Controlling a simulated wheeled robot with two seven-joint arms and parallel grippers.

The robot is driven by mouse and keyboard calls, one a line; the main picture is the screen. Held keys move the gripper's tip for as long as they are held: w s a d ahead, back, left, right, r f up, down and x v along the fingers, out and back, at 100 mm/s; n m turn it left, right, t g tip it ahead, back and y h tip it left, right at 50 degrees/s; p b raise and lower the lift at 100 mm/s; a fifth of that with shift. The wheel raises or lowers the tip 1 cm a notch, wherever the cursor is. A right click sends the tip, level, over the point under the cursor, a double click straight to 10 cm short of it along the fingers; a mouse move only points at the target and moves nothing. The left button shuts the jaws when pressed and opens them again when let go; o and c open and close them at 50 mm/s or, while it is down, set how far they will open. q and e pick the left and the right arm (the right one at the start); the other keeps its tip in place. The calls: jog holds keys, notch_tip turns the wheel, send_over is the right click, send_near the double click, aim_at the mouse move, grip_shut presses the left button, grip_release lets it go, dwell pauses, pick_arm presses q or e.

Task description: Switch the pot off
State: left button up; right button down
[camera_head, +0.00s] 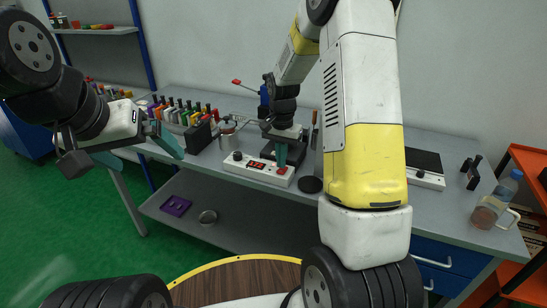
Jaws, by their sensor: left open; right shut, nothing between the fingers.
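A white control box (250,170) lies on the grey workbench in the middle. It has a dark knob at its left, a small red display, and a red switch (282,171) at its right end. My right gripper (281,156) points down with its teal fingers shut and empty, just above the box near the red switch. I cannot tell whether the fingertips touch the box. A small metal pot (228,127) stands behind the box; I cannot tell if it is the task's pot. My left gripper (143,157) is open and empty, left of the bench's front edge.
A dark round disc (310,184) lies right of the box. My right arm hides the bench's middle right.

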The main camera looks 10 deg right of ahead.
aim_at(281, 170)
jog(key=shift+f, duration=0.95)
dwell(0.4)
jog(key=shift+r, duration=3.55)
jog(key=s+a+r+n+t+y, duration=0.1)
jog(key=s+r+n+t, duration=0.2)
jog(key=s+r, duration=0.5)
jog(key=s+a+r+n+t+y, duration=0.1)
jog(key=s+r+n+t, duration=0.2)
jog(key=s+r, duration=0.6)
jog(key=s+n, duration=0.1)
jog(key=s, duration=0.6)
jog(key=shift+s+r, duration=0.15)
jog(key=shift+r, duration=0.05)
